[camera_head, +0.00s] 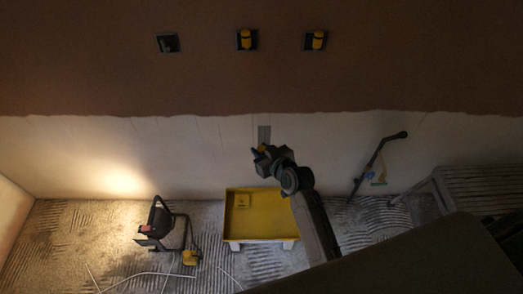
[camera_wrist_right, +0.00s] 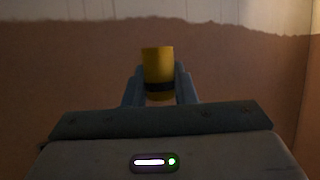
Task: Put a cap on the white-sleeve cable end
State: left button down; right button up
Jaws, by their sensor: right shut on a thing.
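My right gripper (camera_head: 258,151) is in front of the pale lower wall in the head view, above the yellow tray. It is shut on a yellow cap (camera_wrist_right: 157,68), which stands between the fingers in the wrist view, with a dark band near its lower end. Three dark square wall boxes are in the brown plaster. The left box (camera_head: 159,38) holds a small greyish end (camera_head: 171,45) with no yellow on it. The middle box shows a yellow cap (camera_head: 245,39), and the right box shows another yellow cap (camera_head: 317,40). Sleeve colours cannot be made out. My left gripper is not in view.
The yellow tray (camera_head: 258,237) below holds a small yellow square piece (camera_head: 242,200). A lit work lamp (camera_head: 158,222) stands left on the ridged floor, near a yellow object (camera_head: 191,257) and loose pale cables. A dark long-handled tool (camera_head: 376,160) leans on the wall at right.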

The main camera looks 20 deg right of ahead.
jog(key=shift+r+p, duration=3.2)
jog(key=shift+r, duration=0.6)
jog(key=shift+r+p, duration=0.7)
jog(key=shift+r, duration=0.9)
notch_tip(320, 180, up, 24)
send_over(262, 148)
jog(key=shift+f, duration=0.15)
jog(key=shift+w, duration=0.1)
